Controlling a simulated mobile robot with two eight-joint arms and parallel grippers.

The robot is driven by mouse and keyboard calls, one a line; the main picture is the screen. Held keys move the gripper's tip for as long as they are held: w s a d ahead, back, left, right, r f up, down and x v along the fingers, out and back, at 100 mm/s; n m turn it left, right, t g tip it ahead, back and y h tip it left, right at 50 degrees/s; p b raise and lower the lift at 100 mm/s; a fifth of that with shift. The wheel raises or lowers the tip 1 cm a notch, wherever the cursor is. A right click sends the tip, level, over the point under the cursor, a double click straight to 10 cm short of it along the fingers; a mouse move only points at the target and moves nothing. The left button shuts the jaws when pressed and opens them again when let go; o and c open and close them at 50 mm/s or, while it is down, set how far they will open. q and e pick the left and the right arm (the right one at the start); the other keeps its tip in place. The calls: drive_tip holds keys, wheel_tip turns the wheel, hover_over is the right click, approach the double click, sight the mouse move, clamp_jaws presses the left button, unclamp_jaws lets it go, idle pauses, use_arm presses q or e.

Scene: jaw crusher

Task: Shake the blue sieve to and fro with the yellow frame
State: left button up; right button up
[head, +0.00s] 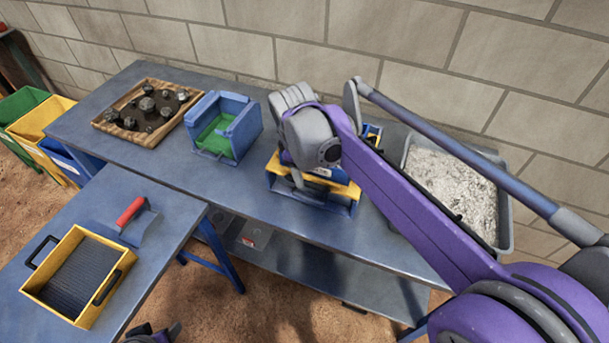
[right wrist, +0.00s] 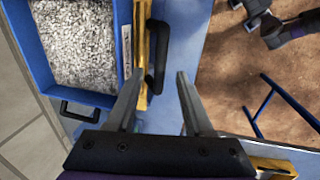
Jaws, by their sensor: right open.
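The blue sieve (right wrist: 104,100) is full of pale gravel in the right wrist view. A yellow frame (right wrist: 141,50) with a black handle (right wrist: 157,55) runs along its side. In the head view the yellow frame (head: 345,188) sits on a blue stand, and my right arm hides much of the stack. My right gripper (right wrist: 160,75) is open and empty, its fingertips close to the near end of the handle. I cannot tell whether they straddle it. My left gripper (head: 155,333) barely shows at the bottom edge; its jaw opening is unclear.
On the left table are another yellow-framed tray with dark mesh (head: 72,317) and a red-handled tool (head: 132,212). The rear bench holds a wooden tray of rocks (head: 99,124), a blue box with green inside (head: 240,130) and a grey gravel tub (head: 506,215). A wall stands behind.

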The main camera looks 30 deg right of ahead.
sight(307, 182)
wheel_tip(307, 182, up, 7)
drive_tip(key=a, duration=0.1)
drive_tip(key=shift+s, duration=0.45)
drive_tip(key=f+b, duration=0.2)
drive_tip(key=f, duration=0.1)
drive_tip(key=d+f+b, duration=0.1)
drive_tip(key=f+b, duration=0.2)
drive_tip(key=f, duration=0.1)
drive_tip(key=w+f+b, duration=0.1)
drive_tip(key=f+b, duration=0.1)
drive_tip(key=f, duration=0.1)
drive_tip(key=shift+d+f, duration=0.35)
drive_tip(key=shift+d, duration=0.05)
clamp_jaws()
idle(0.3)
